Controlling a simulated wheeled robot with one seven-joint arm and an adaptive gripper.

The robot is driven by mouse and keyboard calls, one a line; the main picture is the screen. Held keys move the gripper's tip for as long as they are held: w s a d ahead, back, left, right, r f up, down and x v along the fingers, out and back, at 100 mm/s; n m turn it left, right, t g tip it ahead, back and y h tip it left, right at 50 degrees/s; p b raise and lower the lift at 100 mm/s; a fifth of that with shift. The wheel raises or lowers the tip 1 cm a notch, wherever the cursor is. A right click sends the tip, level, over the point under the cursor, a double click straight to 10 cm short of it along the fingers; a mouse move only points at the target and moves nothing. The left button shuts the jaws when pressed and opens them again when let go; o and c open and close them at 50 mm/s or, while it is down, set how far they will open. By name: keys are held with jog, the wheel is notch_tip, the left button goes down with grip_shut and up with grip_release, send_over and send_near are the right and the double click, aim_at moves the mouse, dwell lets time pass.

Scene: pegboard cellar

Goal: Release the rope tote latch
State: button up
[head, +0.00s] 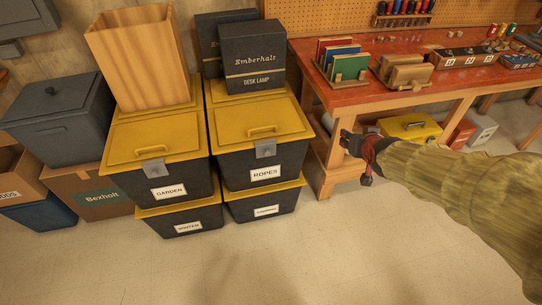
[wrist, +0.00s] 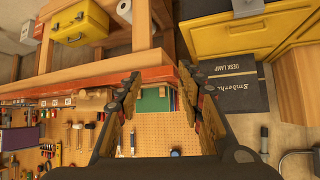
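The rope tote (head: 262,178) is a black bin with a yellow lid and a white ROPES label, stacked on another tote. Its grey latch (head: 265,148) sits at the front rim below the lid handle and looks flat against the front. In the wrist view, which is upside down, a yellow lid (wrist: 215,38) and a grey latch (wrist: 245,8) show at the upper right. My gripper (head: 348,143) is to the right of the tote, apart from it, before the workbench. In the wrist view my gripper (wrist: 158,90) is open, with nothing between its fingers.
The red-topped workbench (head: 360,95) is at the right. The front floor is clear.

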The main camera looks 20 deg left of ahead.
jog(key=w+a+f+n+t+y, duration=0.1)
jog(key=w+a+f+t+y, duration=0.1)
jog(key=w+a+f, duration=0.7)
jog(key=n+t+y+p, duration=0.3)
jog(key=y, duration=0.2)
send_near(268, 154)
jog(key=b+x, duration=0.2)
jog(key=x, duration=0.5)
jog(key=shift+f, duration=0.2)
jog(key=shift+w+a+r, duration=0.1)
jog(key=shift+w+a, duration=0.25)
jog(key=shift+w, duration=0.15)
jog(key=shift+c, duration=1)
jog(key=c, duration=0.7)
grip_shut()
